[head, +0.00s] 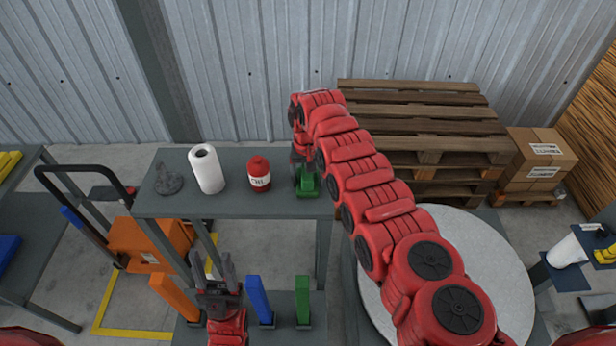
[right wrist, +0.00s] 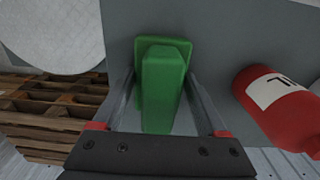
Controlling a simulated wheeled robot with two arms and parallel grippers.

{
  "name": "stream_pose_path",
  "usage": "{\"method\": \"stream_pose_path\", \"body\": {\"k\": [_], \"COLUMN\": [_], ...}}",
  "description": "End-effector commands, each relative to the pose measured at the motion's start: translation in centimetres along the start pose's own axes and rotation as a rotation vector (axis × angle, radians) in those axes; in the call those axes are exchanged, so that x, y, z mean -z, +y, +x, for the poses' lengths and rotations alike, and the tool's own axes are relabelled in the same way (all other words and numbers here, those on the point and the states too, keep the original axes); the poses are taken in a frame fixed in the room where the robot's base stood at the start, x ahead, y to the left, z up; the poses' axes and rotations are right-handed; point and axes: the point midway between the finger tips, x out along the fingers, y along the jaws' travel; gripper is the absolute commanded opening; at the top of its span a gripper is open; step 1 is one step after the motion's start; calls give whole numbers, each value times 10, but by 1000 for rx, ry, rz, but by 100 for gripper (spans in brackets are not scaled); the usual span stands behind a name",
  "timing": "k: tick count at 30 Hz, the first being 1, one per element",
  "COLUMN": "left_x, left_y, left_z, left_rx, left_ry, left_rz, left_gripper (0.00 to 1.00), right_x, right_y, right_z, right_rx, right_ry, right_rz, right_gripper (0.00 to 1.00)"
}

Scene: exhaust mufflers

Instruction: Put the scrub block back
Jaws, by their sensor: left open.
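A green block with a raised grip (head: 308,183), which I take to be the scrub block, is at the right end of the grey table (head: 235,206). My right gripper (head: 303,168) is over it, pointing down. In the right wrist view the green block (right wrist: 163,85) lies between the two fingers, which come down along both its sides. I cannot tell whether the fingers press on it or whether it rests on the table. My left gripper (head: 212,262) is open and empty, in front of the table, over the lower shelf.
A red bottle (head: 259,174), a white roll (head: 206,169) and a dark grey object (head: 168,178) stand left of the green block. Orange (head: 174,296), blue (head: 259,298) and green (head: 302,299) uprights stand low in front. A round plate (head: 490,262) and pallets (head: 420,120) are right.

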Motion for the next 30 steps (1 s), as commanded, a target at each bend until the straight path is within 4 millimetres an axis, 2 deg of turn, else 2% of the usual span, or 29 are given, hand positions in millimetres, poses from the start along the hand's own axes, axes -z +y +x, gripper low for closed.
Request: {"method": "stream_pose_path", "body": {"k": [1, 3, 4, 14, 20, 23, 27, 30], "left_x": [0, 0, 0, 0, -2, -4, -6, -6], "left_y": [0, 0, 0, 0, 0, 1, 2, 2], "left_z": [0, 0, 0, 0, -10, -26, -35, -35], "left_rx": [0, 0, 0, 0, 0, 0, 0, 0], "left_ry": [0, 0, 0, 0, 0, 0, 0, 0], "left_rz": [0, 0, 0, 0, 0, 0, 0, 0], "left_gripper": [50, 50, 50, 50, 50, 50, 50, 50], "right_x": [0, 0, 0, 1, 1, 1, 1, 1], "right_y": [0, 0, 0, 0, 0, 0, 0, 0], "right_z": [0, 0, 0, -5, -32, -58, -89, -103], "right_rx": [0, 0, 0, 1, 3, 1, 0, -4], "right_ry": [0, 0, -1, 1, 5, 6, 3, 1], "right_rz": [0, 0, 0, 0, 1, 0, 0, -1], "right_gripper": [85, 97, 100, 100, 100, 100, 100, 100]}}
